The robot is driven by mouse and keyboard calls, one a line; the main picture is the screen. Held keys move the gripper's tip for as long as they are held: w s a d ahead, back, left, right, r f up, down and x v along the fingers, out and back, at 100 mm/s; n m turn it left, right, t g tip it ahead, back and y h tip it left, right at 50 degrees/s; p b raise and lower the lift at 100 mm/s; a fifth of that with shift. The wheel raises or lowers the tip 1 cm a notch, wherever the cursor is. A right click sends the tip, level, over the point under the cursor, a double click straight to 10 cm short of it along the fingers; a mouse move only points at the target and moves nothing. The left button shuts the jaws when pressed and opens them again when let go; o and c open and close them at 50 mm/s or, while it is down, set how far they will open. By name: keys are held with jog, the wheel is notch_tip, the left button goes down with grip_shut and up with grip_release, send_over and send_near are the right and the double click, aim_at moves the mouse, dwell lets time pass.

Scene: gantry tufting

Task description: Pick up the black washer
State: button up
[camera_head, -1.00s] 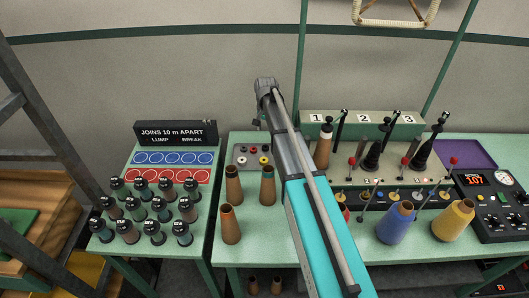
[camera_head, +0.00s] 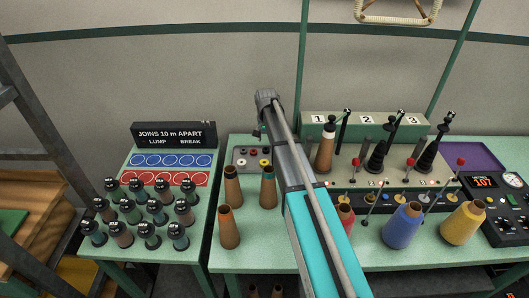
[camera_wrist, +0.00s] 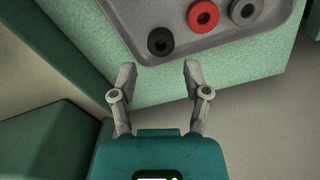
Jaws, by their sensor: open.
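The black washer (camera_wrist: 160,41) is a dark ring lying flat near the corner of a grey tray (camera_wrist: 192,45) in the wrist view. My gripper (camera_wrist: 158,68) is open and empty, its two fingers spread toward the tray's near edge. The black washer appears beyond the fingertips, roughly in line with the gap between them. A red washer (camera_wrist: 203,16) and a dark grey washer (camera_wrist: 242,10) lie beside it to the right. The tray also shows in the head view (camera_head: 236,164), where the washers are small and my arm mostly hides my gripper.
Brown cones (camera_head: 229,228) stand in front of the tray on the green table (camera_head: 255,255). A numbered green box (camera_head: 365,125) stands right of my arm. Blue (camera_head: 402,228) and yellow (camera_head: 463,224) thread cones stand farther right. Several bobbins (camera_head: 147,232) fill the left table.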

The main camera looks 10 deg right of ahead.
aim_at(266, 148)
jog(key=shift+f, duration=0.15)
jog(key=shift+f+b, duration=2.45)
jog(key=shift+b, duration=0.2)
grip_shut()
jog(key=shift+r, duration=0.1)
notch_tip(266, 148, up, 2)
jog(key=p, duration=0.2)
jog(key=shift+r+p, duration=0.2)
jog(key=shift+p, duration=0.15)
jog(key=s+d+r+p, duration=0.7)
jog(key=s+r+p, duration=0.3)
jog(key=s, duration=0.1)
jog(key=shift+s+d+r, duration=0.2)
jog(key=shift+s+d, duration=0.05)
jog(key=shift+d, duration=0.15)
